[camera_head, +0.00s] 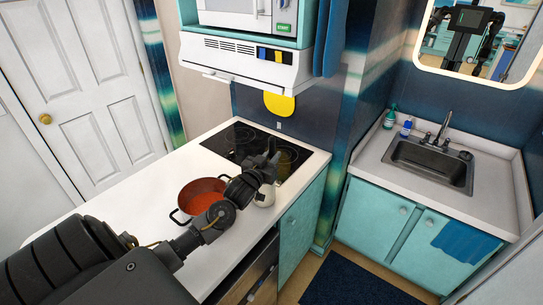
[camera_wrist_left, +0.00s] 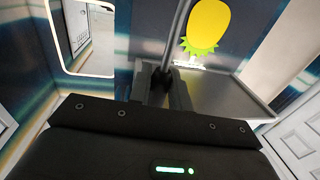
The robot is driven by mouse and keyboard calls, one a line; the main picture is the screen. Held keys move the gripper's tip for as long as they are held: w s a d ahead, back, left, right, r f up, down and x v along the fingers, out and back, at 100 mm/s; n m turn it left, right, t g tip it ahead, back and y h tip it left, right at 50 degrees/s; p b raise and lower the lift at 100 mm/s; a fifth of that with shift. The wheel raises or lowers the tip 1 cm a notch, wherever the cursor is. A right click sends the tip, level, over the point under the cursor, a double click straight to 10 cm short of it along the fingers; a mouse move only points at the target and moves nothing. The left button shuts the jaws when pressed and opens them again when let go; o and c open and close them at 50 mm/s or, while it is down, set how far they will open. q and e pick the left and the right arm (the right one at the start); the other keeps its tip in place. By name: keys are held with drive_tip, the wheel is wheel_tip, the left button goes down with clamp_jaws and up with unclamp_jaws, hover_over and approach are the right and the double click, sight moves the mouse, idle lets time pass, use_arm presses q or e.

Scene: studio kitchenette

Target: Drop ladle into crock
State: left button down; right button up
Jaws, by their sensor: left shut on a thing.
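My left gripper (camera_head: 270,157) is above the counter at the front edge of the cooktop. In the left wrist view, the gripper (camera_wrist_left: 166,88) is shut on a thin grey rod, the ladle's handle (camera_wrist_left: 177,45), which runs up out of the picture. The ladle's bowl is not clearly visible in either view. A white rounded vessel, seemingly the crock (camera_head: 265,196), stands on the counter just below the gripper and is partly hidden by it. I cannot see its opening clearly. My right gripper is not in view.
A red pot (camera_head: 202,194) with dark handles stands on the white counter (camera_head: 160,184), left of the crock and close to my left forearm. The black cooktop (camera_head: 240,139) lies behind, under the hood (camera_head: 240,66). A sink (camera_head: 432,163) is at right.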

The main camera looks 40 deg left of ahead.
use_arm(q)
drive_tip(key=c, duration=1.3)
unclamp_jaws()
drive_tip(key=shift+r, duration=0.2)
drive_tip(key=shift+r+p, duration=0.4)
drive_tip(key=shift+r, duration=0.05)
drive_tip(key=s+d+b, duration=0.2)
drive_tip(key=s+b, duration=0.3)
drive_tip(key=s, duration=0.7)
drive_tip(key=shift+b, duration=0.3)
